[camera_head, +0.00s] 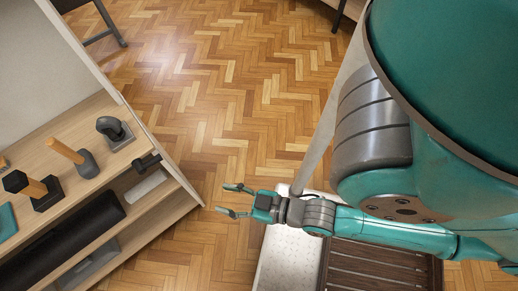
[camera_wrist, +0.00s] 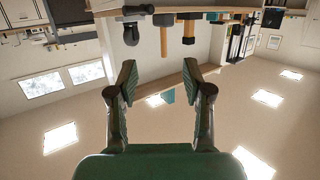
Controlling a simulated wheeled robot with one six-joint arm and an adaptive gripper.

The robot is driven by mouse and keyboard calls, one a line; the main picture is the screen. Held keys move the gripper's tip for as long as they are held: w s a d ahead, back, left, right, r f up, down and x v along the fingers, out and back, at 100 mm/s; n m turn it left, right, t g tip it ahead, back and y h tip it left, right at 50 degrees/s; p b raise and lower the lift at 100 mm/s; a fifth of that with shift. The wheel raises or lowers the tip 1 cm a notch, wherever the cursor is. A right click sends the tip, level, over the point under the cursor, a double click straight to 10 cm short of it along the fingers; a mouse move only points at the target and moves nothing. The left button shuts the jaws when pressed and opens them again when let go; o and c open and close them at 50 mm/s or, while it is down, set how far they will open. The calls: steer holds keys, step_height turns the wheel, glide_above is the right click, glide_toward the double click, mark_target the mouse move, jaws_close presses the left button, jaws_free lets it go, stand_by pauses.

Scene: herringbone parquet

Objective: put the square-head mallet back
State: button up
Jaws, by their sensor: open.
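A mallet-like tool with a black square head (camera_head: 15,181) and a wooden handle (camera_head: 36,189) is on the wooden shelf unit at left. Its handle runs to a black block (camera_head: 47,194); I cannot tell whether that block is a holder. Beside it is another wooden-handled tool (camera_head: 68,151) with a grey rounded block. My gripper (camera_head: 229,200) is open and empty, to the right of the shelf unit, over the floor. In the wrist view its open fingers (camera_wrist: 160,75) hold nothing. Wooden-handled tools (camera_wrist: 163,38) hang into that view from its top, beyond the fingers; I cannot tell which is which.
The shelf unit (camera_head: 172,192) has a grey knobbed tool (camera_head: 112,128) near its corner and a teal item (camera_head: 7,222) at the far left. A long black object (camera_head: 75,238) lies on a lower shelf. The parquet floor (camera_head: 220,90) is clear beyond.

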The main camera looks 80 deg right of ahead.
steer(key=r+v, duration=0.1)
steer(key=v, duration=0.8)
steer(key=shift+r+g, duration=0.25)
steer(key=shift+g, duration=0.15)
steer(key=shift+a, duration=0.1)
stand_by(0.9)
